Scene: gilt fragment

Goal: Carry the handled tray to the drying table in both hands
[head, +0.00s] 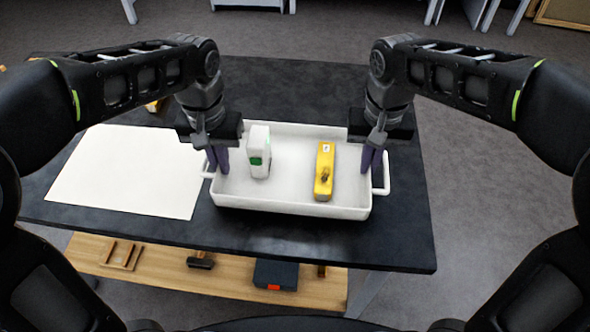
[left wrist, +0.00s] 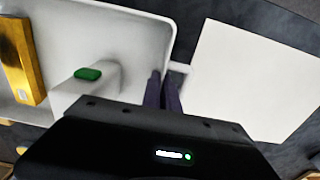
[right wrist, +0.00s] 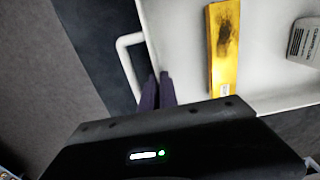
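The handled tray (head: 290,202) is white, with a loop handle at each short end, and appears level over the dark table. It holds a white box with a green patch (head: 259,152) and a yellow block (head: 324,172). My left gripper (head: 217,162) is at the tray's left end, its fingers close together at the rim by the left handle. My right gripper (head: 373,162) is placed the same way by the right handle (right wrist: 127,62). Both look shut on the tray, though the exact contact is hidden. Whether the tray's base touches the table is unclear.
A white sheet (head: 130,172) lies on the dark table (head: 400,235), left of the tray. A wooden shelf (head: 225,279) below holds a dark case (head: 276,275) and a hammer (head: 201,260). Grey floor (head: 490,215) is open to the right. Table legs show at the far back.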

